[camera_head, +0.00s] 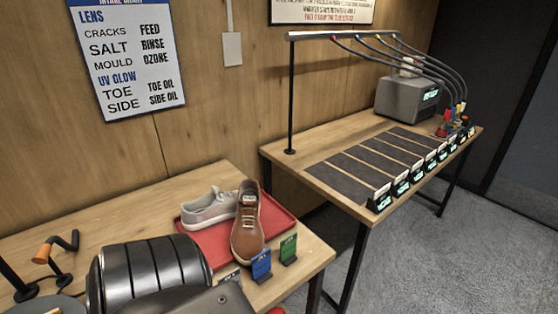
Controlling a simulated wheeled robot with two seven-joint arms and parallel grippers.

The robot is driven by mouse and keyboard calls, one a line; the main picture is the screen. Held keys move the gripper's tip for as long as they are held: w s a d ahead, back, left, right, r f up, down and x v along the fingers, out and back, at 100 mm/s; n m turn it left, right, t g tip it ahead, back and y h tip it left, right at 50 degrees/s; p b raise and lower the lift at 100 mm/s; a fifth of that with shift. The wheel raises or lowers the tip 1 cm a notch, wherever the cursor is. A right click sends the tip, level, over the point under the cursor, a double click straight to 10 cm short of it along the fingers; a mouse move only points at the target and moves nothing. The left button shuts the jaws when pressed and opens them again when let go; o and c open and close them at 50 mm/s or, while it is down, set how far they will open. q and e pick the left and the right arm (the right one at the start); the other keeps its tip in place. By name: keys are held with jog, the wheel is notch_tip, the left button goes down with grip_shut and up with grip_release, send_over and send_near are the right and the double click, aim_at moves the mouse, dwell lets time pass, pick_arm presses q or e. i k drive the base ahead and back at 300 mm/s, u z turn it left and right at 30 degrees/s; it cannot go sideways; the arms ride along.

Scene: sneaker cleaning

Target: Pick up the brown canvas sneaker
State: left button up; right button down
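The brown canvas sneaker (246,232) has white laces and a pale sole edge. It rests on the red tray (277,218) on the near table, with its toe pointing toward me at the tray's front edge. A light grey sneaker (206,209) lies just left of it on the same tray. The brown shoe hides part of the grey one, and I cannot tell whether they touch. I see neither of my grippers clearly in this view, and nothing is gripping either shoe.
Blue (261,265) and green (288,249) cards stand by the tray's front. The second table (325,178) holds dark mats, labelled stands and a grey box (405,98).

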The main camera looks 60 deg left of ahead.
aim_at(248, 242)
jog(key=z, duration=0.05)
jog(key=i, duration=2.45)
jog(key=u, duration=2.9)
